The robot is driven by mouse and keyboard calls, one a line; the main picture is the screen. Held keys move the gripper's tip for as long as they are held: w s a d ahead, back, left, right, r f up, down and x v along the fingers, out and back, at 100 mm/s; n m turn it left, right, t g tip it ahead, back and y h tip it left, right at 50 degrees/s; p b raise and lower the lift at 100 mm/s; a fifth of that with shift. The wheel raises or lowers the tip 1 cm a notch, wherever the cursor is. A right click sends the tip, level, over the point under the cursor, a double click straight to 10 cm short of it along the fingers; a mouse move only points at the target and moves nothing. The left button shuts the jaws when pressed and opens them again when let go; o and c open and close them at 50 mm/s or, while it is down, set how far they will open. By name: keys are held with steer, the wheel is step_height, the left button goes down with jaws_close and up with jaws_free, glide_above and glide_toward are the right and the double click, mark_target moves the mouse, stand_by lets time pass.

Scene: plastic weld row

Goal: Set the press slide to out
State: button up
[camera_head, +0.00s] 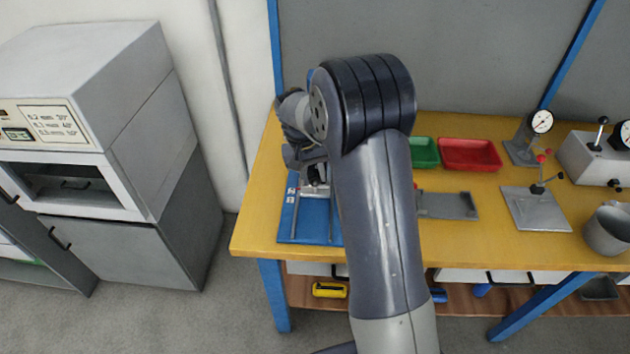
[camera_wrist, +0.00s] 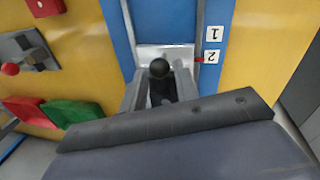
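The press slide is a pale metal carriage (camera_wrist: 150,52) on two rails over a blue base plate (camera_head: 292,232). A dark round knob (camera_wrist: 160,69) stands on the carriage. A red mark (camera_wrist: 198,60) at the carriage's side lies beside label 2 (camera_wrist: 209,56); label 1 (camera_wrist: 214,34) is farther up in the wrist view. My gripper (camera_wrist: 160,82) has one finger on each side of the knob, very close to it. Whether the fingers press on it is not clear. In the head view my gripper (camera_head: 314,182) is over the plate, partly hidden by my wrist.
The yellow bench (camera_head: 262,225) also holds a green tray (camera_head: 424,152), a red tray (camera_head: 470,154), a grey fixture (camera_head: 450,206) and a red-knobbed lever stand (camera_head: 537,205). A grey oven-like cabinet (camera_head: 85,85) stands left. My arm hides the bench's middle.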

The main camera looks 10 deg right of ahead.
mark_target(315, 179)
steer(key=shift+d+f, duration=0.15)
steer(key=shift+f, duration=0.6)
steer(key=shift+d+f, duration=0.15)
steer(key=shift+f, duration=0.6)
steer(key=shift+c, duration=0.2)
jaws_close()
